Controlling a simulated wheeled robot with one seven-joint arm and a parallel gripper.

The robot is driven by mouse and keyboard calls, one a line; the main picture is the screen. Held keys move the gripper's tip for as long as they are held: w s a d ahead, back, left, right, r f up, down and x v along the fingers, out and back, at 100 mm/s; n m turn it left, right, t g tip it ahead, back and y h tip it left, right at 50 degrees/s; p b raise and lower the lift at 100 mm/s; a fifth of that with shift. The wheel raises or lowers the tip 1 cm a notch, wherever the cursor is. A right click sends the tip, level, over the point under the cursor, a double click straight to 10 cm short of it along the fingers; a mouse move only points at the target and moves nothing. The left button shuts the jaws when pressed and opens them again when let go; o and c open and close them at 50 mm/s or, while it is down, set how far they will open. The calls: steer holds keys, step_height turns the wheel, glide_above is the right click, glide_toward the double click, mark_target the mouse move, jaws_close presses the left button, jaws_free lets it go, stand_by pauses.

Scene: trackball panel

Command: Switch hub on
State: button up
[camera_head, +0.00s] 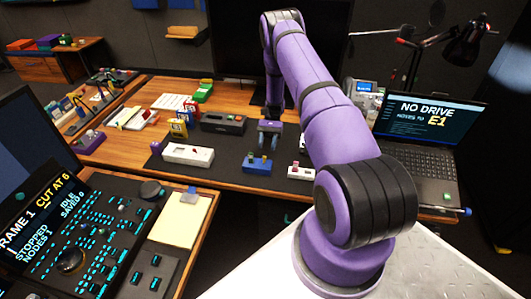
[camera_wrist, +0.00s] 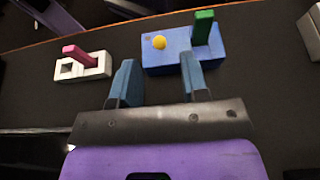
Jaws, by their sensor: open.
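I cannot tell for certain which of the small devices on the dark mat is the hub. A blue box (camera_head: 257,166) with a green lever and a yellow knob sits on the mat; it also shows in the wrist view (camera_wrist: 168,58). A small white box (camera_head: 301,173) with a pink-red lever is beside it, at left in the wrist view (camera_wrist: 92,68).
A laptop (camera_head: 428,120) reading "NO DRIVE" is at right. A control console (camera_head: 80,240) and a yellow notepad (camera_head: 180,222) are at front left. Bare mat surrounds the small boxes.

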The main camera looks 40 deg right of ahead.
steer(key=v, duration=0.6)
steer(key=shift+r, duration=0.1)
stand_by(0.4)
steer(key=w+a+r+n+t+h, duration=0.1)
steer(key=a+r+n+h, duration=0.2)
steer(key=r, duration=1)
steer(key=a+r+t+h, duration=0.2)
steer(key=a+r, duration=0.3)
steer(key=r, duration=0.7)
steer(key=s+a+r+n+t+h, duration=0.15)
steer(key=s+a+r, duration=0.25)
steer(key=r, duration=0.4)
steer(key=s+a+r+n+t+h, duration=0.1)
steer(key=s+a+r+t+h, duration=0.1)
steer(key=s+a+r, duration=0.4)
steer(key=s+a+r+n+t+h, duration=0.1)
steer(key=s+a+r+n+t, duration=0.1)
steer(key=s, duration=0.8)
steer(key=s+a+r+n+t+h, duration=0.1)
steer(key=s+a+r+n+t, duration=0.2)
steer(key=s, duration=0.8)
step_height(320, 180, up, 2)
steer(key=a+t, duration=0.2)
steer(key=shift+a, duration=0.3)
